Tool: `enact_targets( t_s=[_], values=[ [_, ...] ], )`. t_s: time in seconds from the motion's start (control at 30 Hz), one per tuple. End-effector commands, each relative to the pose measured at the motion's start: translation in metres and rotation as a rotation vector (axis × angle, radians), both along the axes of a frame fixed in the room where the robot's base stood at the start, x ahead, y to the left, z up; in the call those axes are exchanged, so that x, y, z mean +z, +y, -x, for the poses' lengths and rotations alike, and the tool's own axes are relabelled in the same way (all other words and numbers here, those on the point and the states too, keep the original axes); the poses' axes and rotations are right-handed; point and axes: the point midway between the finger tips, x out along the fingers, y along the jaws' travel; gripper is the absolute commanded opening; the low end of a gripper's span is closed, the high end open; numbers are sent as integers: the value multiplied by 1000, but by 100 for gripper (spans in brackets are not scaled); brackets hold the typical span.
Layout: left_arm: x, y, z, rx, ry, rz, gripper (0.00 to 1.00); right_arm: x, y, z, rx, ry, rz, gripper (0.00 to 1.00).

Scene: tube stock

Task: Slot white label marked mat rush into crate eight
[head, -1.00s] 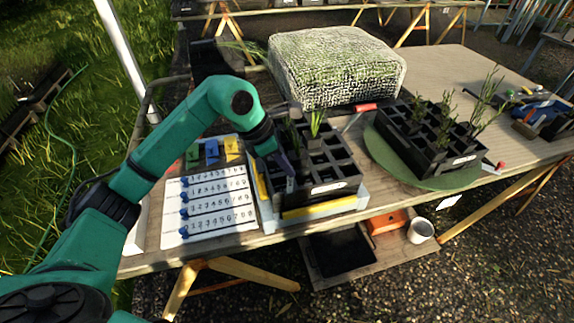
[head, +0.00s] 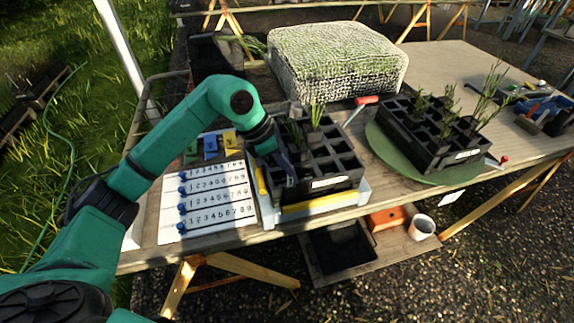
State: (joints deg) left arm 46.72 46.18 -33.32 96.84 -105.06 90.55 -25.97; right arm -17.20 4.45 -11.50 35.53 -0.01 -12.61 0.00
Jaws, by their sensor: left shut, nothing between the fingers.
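My left gripper (head: 288,172) is shut and empty, pointing down at the left side of the near black crate (head: 345,182). Its fingertips are close to the crate's front left cells; I cannot tell whether they touch. This crate has many square cells, a few green plants and a white label (head: 328,183) on its front. A second black crate (head: 425,160) carries another white label (head: 467,154). The writing on the labels is too small to read. My right gripper is not in view.
A white board (head: 208,200) with rows of numbers and blue markers lies left of the near crate. The second crate stands on a round green mat (head: 385,160). A red-handled tool (head: 367,100) is between the crates.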

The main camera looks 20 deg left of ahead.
Motion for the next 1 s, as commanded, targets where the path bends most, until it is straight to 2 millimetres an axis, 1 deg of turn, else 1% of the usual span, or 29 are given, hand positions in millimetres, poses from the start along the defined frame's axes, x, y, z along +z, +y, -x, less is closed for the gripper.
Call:
enact_targets(
  t_s=[0.03, 0.1, 0.4, 0.47, 0.53, 0.67, 0.9, 1.0],
  values=[
    [0, 0, 0, 0, 0, 0, 10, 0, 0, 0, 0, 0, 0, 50],
    [0, 0, 0, 0, 0, 0, 34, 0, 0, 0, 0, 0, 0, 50],
    [1, 0, 0, 0, -1, 0, 34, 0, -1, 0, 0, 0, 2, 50],
    [3, 2, 0, 1, -2, -1, 34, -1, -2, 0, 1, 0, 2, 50],
    [9, 5, 1, 3, -4, -1, 34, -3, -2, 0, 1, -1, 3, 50],
    [32, 15, 7, 4, -5, -1, 34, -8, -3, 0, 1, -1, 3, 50],
    [93, 39, 20, 3, -6, 0, 34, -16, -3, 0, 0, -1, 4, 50],
    [113, 48, 26, 3, -4, 0, 34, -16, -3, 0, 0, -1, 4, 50]
  ],
)
